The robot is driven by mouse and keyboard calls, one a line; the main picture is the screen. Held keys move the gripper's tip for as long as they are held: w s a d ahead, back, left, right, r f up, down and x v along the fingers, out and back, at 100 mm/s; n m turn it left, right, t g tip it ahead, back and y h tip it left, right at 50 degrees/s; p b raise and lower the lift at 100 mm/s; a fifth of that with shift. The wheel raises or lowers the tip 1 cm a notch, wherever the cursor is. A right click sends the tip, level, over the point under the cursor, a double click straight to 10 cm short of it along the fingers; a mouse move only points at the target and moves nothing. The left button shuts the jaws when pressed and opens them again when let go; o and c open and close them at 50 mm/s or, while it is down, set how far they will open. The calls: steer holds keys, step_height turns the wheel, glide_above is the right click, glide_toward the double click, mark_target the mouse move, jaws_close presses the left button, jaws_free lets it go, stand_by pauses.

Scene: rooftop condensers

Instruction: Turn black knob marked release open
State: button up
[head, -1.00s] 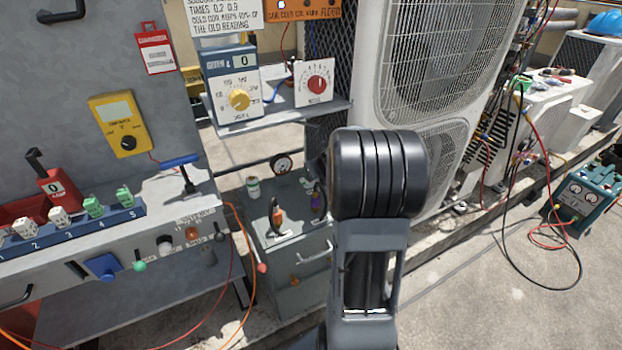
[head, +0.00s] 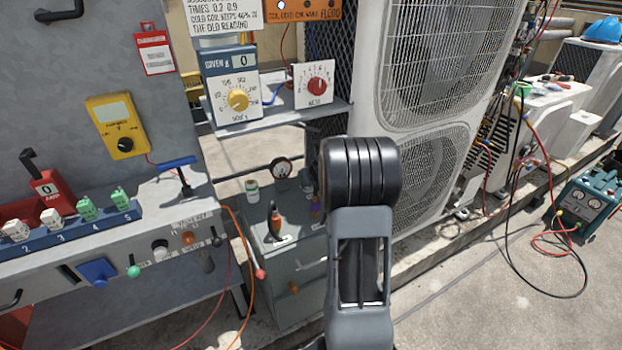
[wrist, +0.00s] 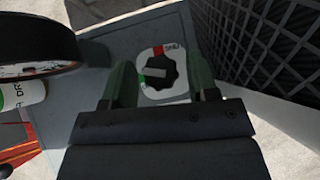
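The black knob (wrist: 160,72) sits on a white plate (wrist: 150,93) with a red mark at its top and a green mark at its left, in the wrist view. Lettering beside the red mark is too small to read surely. A pale bar crosses the knob, lying roughly level in the picture. My gripper (wrist: 160,66) is open, with one green finger on each side of the knob and a gap showing on both sides. I cannot tell how far above the plate the fingertips are. In the head view my arm hides the knob and gripper.
A dark round gauge (wrist: 35,50) and a white can (wrist: 25,92) stand close left of the gripper. Black mesh (wrist: 275,50) rises close on its right. In the head view, an orange-handled tool (head: 274,222) stands on the grey cabinet, left of my arm.

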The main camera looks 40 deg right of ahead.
steer(key=c, duration=0.8)
steer(key=shift+d+n+y+b, duration=0.1)
steer(key=shift+n+y+b, duration=0.2)
steer(key=shift+n+y, duration=1)
steer(key=shift+n, duration=0.3)
steer(key=o, duration=0.9)
steer(key=shift+o, duration=0.2)
steer(key=p+v, duration=0.4)
steer(key=v, duration=1)
steer(key=shift+s+f, duration=0.1)
steer(key=shift+f, duration=0.05)
